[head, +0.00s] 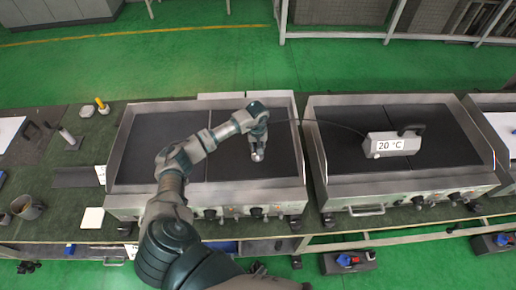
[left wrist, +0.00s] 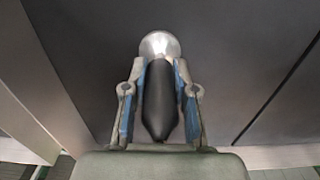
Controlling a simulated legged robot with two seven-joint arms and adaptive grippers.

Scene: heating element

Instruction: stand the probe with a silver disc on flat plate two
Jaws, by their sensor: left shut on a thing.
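My left gripper (head: 258,140) is over the right-hand dark flat plate (head: 232,170) of the left griddle. It is shut on the probe, whose silver disc (head: 257,156) shows just below the fingers. In the left wrist view the gripper (left wrist: 160,95) has its blue-padded fingers on both sides of the probe's black handle (left wrist: 158,105). The silver disc (left wrist: 160,44) is beyond the fingertips, over the dark plate. I cannot tell whether the disc touches the plate. No plate number is readable. My right gripper is not in view.
A thin cable runs right to a grey readout box (head: 392,144) showing 20 °C on the right griddle (head: 455,125). Raised metal walls edge each griddle. Small tools (head: 67,137), a cup (head: 27,207) and a white square (head: 92,218) are at left. The left plate (head: 150,150) is bare.

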